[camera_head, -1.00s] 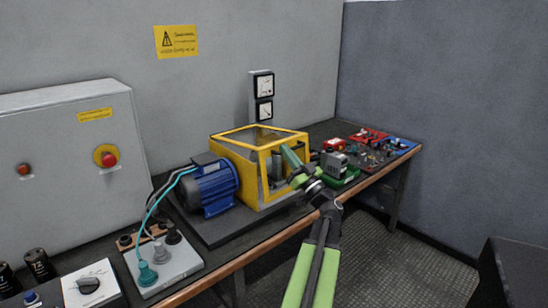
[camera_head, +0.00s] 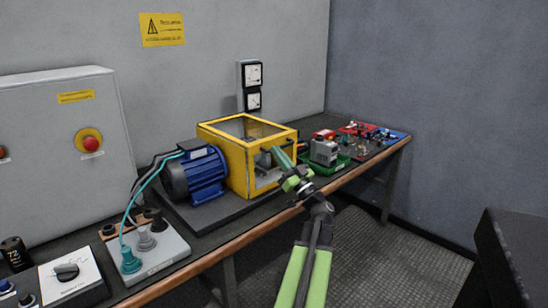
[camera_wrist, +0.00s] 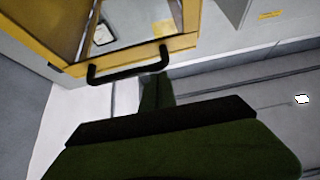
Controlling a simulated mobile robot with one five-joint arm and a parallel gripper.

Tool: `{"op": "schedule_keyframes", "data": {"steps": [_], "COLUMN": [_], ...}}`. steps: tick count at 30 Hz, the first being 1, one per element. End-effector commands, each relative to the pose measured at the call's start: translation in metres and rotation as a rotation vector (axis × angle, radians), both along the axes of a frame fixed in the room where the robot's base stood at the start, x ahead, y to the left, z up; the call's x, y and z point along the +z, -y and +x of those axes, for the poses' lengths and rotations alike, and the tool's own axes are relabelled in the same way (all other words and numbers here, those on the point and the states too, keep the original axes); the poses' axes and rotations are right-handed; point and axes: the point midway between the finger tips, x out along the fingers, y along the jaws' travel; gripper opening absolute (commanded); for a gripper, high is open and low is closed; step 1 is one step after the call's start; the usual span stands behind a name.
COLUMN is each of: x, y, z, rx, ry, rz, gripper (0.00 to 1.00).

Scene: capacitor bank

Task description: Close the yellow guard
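The yellow guard (camera_head: 237,163) is a box with yellow frames and clear panels, to the right of the blue motor (camera_head: 204,176). Its top lid (camera_head: 222,133) looks level and down on the box; a small gap could not be seen from here. In the wrist view a black bar handle (camera_wrist: 127,70) stands out from the guard's yellow edge (camera_wrist: 150,50). My gripper (camera_head: 283,158) is at the guard's front right side, below the lid's edge. In the wrist view my dark green gripper part lies just below the handle; contact is unclear. Its fingertips are hard to separate.
A green tray (camera_head: 342,164) with a grey device (camera_head: 323,151) stands right of the guard. A socket panel (camera_head: 145,256) stands front left, with cables to the motor. The bench's front edge (camera_head: 215,259) runs below my arm.

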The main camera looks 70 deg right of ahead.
Motion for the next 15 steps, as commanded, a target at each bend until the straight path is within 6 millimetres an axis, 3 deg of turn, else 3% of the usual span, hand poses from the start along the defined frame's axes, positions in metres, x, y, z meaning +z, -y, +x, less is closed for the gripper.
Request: {"op": "schedule_keyframes", "data": {"steps": [1,5,13,14,15], "x": [-0.011,-0.002,0.043,0.044,0.023], "y": [0.001,-0.002,-0.016,-0.017,-0.018], "z": [0.006,0.005,-0.01,-0.012,-0.018], "rx": [-0.006,-0.004,0.002,0.002,-0.001], "ry": [-0.037,-0.032,0.0,0.003,0.002], "rz": [0.001,0.001,-0.006,-0.006,-0.006], "gripper": [0.0,0.0,0.0,0.0,0.0]}}
